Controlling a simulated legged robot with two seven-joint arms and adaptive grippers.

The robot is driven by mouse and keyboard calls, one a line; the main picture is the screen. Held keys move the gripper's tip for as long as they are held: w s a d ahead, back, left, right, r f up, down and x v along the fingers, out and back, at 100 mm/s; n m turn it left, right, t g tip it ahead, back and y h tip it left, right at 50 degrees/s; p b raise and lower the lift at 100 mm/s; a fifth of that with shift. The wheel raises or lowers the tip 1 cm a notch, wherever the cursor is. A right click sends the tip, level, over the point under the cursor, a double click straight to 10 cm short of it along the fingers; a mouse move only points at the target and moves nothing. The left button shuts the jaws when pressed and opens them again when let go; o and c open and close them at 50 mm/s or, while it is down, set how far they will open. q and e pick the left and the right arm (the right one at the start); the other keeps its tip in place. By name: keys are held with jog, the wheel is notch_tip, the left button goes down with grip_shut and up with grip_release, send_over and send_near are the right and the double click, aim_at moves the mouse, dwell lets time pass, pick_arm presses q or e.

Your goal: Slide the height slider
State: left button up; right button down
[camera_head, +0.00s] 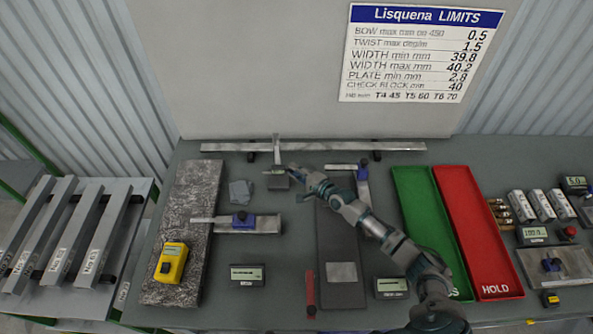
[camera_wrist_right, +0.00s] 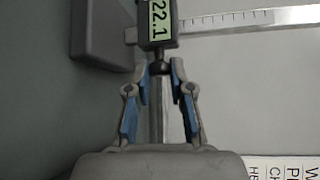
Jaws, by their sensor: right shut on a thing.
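The height gauge stands near the back of the table, with a pale upright column (camera_head: 277,149) and a dark base (camera_head: 280,184). Its slider (camera_head: 273,171) sits low on the column. In the right wrist view the slider's display (camera_wrist_right: 159,12) reads 22.1, and the graduated column (camera_wrist_right: 225,20) runs off to the right. My right gripper (camera_head: 292,171) reaches the slider from the right; in the wrist view its blue-padded fingers (camera_wrist_right: 161,72) are closed around the slider's small dark knob (camera_wrist_right: 160,67). My left gripper is not in view.
A long straight bar (camera_head: 330,146) lies behind the gauge. Grey blocks (camera_head: 240,192) lie to its left, and a dark plate (camera_head: 341,240) lies under my right arm. Green (camera_head: 425,210) and red (camera_head: 477,230) trays stand to the right. A yellow meter (camera_head: 171,262) sits at left.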

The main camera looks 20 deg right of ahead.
jog(key=shift+a+r, duration=0.15)
jog(key=shift+a, duration=0.1)
jog(key=c, duration=1)
grip_release()
jog(key=shift+s+a, duration=0.1)
jog(key=shift+a, duration=0.1)
jog(key=v, duration=1.1)
jog(key=shift+d, duration=0.15)
jog(key=shift+s, duration=0.4)
